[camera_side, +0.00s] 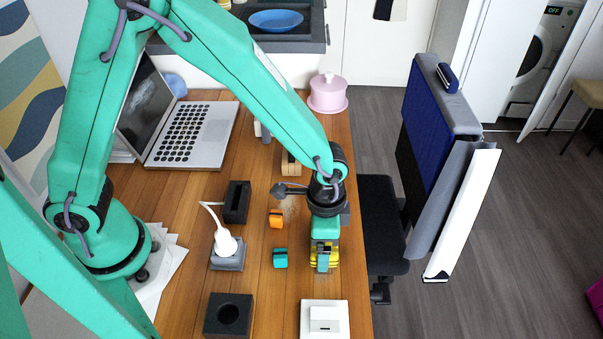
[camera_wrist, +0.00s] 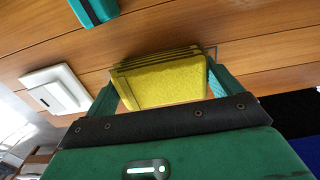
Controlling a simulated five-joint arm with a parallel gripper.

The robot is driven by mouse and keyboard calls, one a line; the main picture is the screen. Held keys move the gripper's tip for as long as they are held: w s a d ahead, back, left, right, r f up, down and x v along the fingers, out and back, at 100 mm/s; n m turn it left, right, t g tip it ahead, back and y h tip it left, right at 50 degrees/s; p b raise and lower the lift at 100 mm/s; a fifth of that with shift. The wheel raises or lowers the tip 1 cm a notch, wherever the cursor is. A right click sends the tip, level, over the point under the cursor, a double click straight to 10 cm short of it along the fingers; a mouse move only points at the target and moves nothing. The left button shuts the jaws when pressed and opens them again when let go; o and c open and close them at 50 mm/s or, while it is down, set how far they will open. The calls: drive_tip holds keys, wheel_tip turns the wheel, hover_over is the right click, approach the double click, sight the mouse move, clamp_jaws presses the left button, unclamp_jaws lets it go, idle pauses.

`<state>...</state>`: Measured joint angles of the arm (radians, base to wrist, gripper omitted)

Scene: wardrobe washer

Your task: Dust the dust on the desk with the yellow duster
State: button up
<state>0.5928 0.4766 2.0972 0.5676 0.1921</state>
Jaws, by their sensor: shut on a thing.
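The yellow duster (camera_side: 322,264) is low at the right part of the wooden desk (camera_side: 187,285) in the side view. My gripper (camera_side: 325,247) points down and is shut on it. In the wrist view the yellow duster (camera_wrist: 165,85) sits between the two green fingers of my gripper (camera_wrist: 165,92), with its dark, ridged edge towards the desk. I cannot tell whether it touches the desk. A faint pale smudge, possibly the dust (camera_side: 291,207), shows on the desk behind and left of my gripper; my wrist partly hides that area.
An orange block (camera_side: 276,218) and a teal block (camera_side: 280,258) lie left of the duster. A white square piece (camera_side: 324,318) is in front. A black block with a round hollow (camera_side: 229,314), a white bulb-shaped thing (camera_side: 226,243) and a laptop (camera_side: 190,135) stand further left.

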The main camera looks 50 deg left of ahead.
drive_tip(key=shift+s+d, duration=1.95)
drive_tip(key=shift+w+a, duration=0.1)
drive_tip(key=shift+w+a, duration=1.9)
drive_tip(key=shift+a, duration=0.05)
drive_tip(key=shift+w+a, duration=1.9)
drive_tip(key=shift+w, duration=0.1)
drive_tip(key=shift+r, duration=0.1)
drive_tip(key=shift+r, duration=0.65)
drive_tip(key=shift+r, duration=0.1)
drive_tip(key=shift+r, duration=1.4)
